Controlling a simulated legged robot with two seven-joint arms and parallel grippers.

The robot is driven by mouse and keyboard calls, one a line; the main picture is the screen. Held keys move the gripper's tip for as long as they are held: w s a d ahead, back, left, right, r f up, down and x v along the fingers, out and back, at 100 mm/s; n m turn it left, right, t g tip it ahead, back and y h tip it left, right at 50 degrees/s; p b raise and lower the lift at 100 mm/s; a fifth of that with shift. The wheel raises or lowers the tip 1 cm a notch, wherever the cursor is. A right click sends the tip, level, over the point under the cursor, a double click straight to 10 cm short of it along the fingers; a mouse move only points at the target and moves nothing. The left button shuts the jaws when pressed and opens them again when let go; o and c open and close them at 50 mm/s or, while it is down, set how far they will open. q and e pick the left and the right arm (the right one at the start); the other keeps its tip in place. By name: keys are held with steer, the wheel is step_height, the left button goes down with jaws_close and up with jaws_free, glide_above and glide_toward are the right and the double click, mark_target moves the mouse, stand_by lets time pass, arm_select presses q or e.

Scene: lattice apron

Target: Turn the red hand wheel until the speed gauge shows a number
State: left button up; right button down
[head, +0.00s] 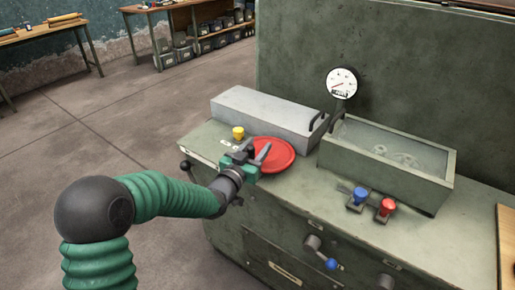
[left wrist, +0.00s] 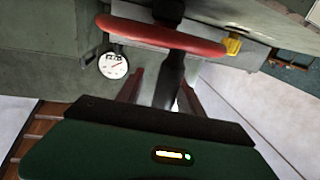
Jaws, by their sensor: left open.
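The red hand wheel (head: 276,154) lies nearly flat on top of the green machine. My left gripper (head: 257,153) is at the wheel's left edge with its fingers open. In the left wrist view the wheel's red rim (left wrist: 160,36) crosses above the open fingers (left wrist: 162,92). A dark upright handle or post (left wrist: 173,76) shows between them; I cannot tell whether they touch it. The round white speed gauge (head: 342,83) stands behind the wheel, its red needle toward the lower left. It also shows in the left wrist view (left wrist: 113,66). Its figures are too small to read. My right gripper is not in view.
A yellow knob (head: 238,132) is close behind my left gripper. A grey box cover (head: 262,112) and a glass-topped gear case (head: 388,155) flank the gauge. Blue (head: 361,194) and red (head: 387,207) knobs stand in front. Open floor lies to the left.

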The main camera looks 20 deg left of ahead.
arm_select(q)
steer(key=shift+w+a, duration=0.1)
steer(key=shift+a, duration=0.3)
steer(key=shift+d, duration=0.25)
steer(key=c, duration=0.9)
jaws_close()
steer(key=shift+a, duration=0.1)
